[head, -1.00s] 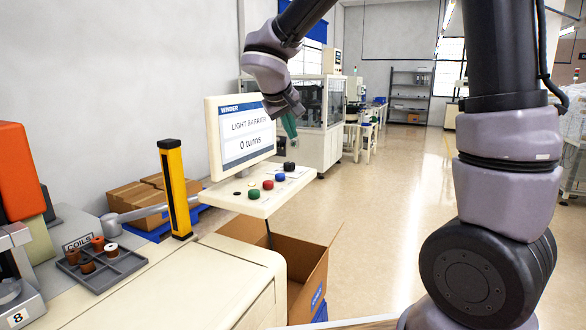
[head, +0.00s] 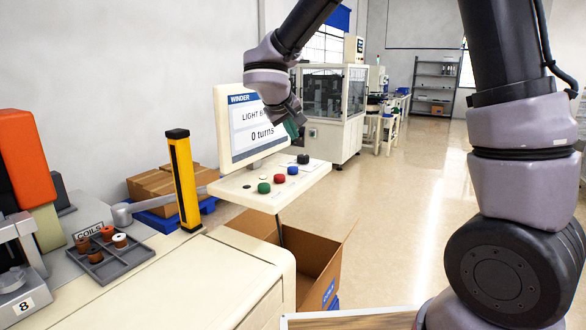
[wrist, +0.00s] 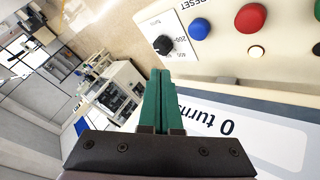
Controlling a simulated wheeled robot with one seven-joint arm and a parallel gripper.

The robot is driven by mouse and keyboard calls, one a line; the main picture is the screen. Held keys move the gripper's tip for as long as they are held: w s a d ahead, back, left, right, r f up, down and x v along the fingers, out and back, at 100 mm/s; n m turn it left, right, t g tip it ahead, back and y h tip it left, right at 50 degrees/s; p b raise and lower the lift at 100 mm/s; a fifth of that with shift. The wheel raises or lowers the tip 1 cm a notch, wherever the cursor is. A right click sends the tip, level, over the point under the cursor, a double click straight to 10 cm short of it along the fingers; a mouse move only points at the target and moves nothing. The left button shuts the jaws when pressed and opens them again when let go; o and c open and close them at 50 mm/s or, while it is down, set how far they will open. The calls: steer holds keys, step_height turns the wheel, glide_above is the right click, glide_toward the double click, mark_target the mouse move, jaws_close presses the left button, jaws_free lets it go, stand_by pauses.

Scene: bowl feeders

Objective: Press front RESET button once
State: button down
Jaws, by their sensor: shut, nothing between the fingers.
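The control panel (head: 240,190) sits below the winder screen (head: 238,112), with a green button (head: 264,188), a red button (head: 279,179), a blue button (head: 292,170) and a black knob (head: 303,159). In the wrist view the panel appears upside down. The word RESET is printed beside the blue button (wrist: 200,28); the red button (wrist: 250,18) and knob (wrist: 163,44) also show. My gripper (head: 293,130) is shut and empty, above the panel and in front of the screen, apart from the buttons. Its green fingers (wrist: 157,78) show in the wrist view.
The screen reads "0 turns" and is partly hidden by my gripper. A yellow-black post (head: 184,180) stands left of the panel. A coil tray (head: 110,258) lies on the bench. An open cardboard box (head: 310,265) is below the panel. The floor to the right is clear.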

mark_target(292, 169)
steer(key=shift+f, duration=3.3)
steer(key=shift+f, duration=0.4)
steer(key=shift+f, duration=0.75)
steer(key=shift+r, duration=1.2)
steer(key=shift+r, duration=0.1)
steer(key=shift+r, duration=2.4)
